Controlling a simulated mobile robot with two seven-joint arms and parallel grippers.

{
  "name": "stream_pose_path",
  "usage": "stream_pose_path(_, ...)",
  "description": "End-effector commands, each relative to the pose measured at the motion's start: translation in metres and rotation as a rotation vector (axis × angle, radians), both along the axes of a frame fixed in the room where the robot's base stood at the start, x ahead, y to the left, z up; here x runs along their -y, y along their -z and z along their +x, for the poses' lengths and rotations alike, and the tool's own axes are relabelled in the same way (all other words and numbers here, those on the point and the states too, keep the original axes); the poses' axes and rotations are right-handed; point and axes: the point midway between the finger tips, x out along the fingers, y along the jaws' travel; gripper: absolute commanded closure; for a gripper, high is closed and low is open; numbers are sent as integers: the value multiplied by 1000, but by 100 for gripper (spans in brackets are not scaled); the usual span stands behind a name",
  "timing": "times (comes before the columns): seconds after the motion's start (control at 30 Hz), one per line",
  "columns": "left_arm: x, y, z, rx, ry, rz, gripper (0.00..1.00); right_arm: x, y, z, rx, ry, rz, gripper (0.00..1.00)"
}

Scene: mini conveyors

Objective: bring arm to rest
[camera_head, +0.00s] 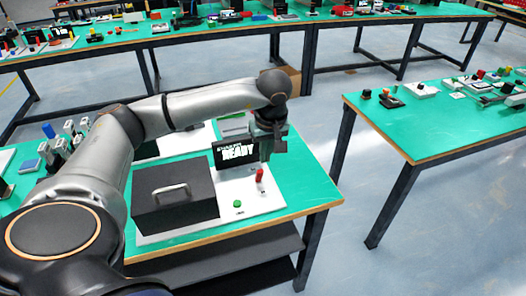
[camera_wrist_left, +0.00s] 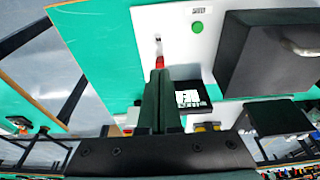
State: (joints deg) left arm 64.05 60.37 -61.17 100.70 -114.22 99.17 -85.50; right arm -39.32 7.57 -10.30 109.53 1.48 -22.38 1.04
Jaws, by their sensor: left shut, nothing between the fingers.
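My left arm reaches in from the left in the head view. Its left gripper (camera_head: 266,153) points down above the right part of the white board (camera_head: 185,229), near a red-topped switch (camera_head: 259,175). In the left wrist view the gripper's fingers (camera_wrist_left: 161,80) lie together, shut and empty. The red switch tip (camera_wrist_left: 159,62) shows just beyond them; I cannot tell whether they touch it. A green button (camera_head: 238,204) is on the board's front, and it also shows in the left wrist view (camera_wrist_left: 197,27). My right gripper is not in view.
A black box with a handle (camera_head: 174,193) stands on the board. Other green tables (camera_head: 430,124) with small parts stand right and behind.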

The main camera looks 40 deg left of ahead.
Motion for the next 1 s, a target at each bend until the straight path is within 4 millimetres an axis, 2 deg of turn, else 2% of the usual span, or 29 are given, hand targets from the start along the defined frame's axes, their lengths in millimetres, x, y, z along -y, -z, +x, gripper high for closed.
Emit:
stream_pose_path(0.57,1,0,0,0,0,-1,100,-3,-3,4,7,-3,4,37)
stream_pose_path(0.67,13,7,-1,-6,2,-42,100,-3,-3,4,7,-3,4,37)
stream_pose_path(0.77,50,27,-5,-23,-2,-170,100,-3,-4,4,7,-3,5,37)
stream_pose_path(0.87,113,50,-18,-65,-39,-393,100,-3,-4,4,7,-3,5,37)
stream_pose_path(0.9,142,57,-25,-93,-69,-502,100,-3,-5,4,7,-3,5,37)
stream_pose_path(0.97,187,63,-38,-148,-135,-677,100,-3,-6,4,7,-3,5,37)
stream_pose_path(1.0,217,63,-47,-193,-194,-797,100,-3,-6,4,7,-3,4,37)
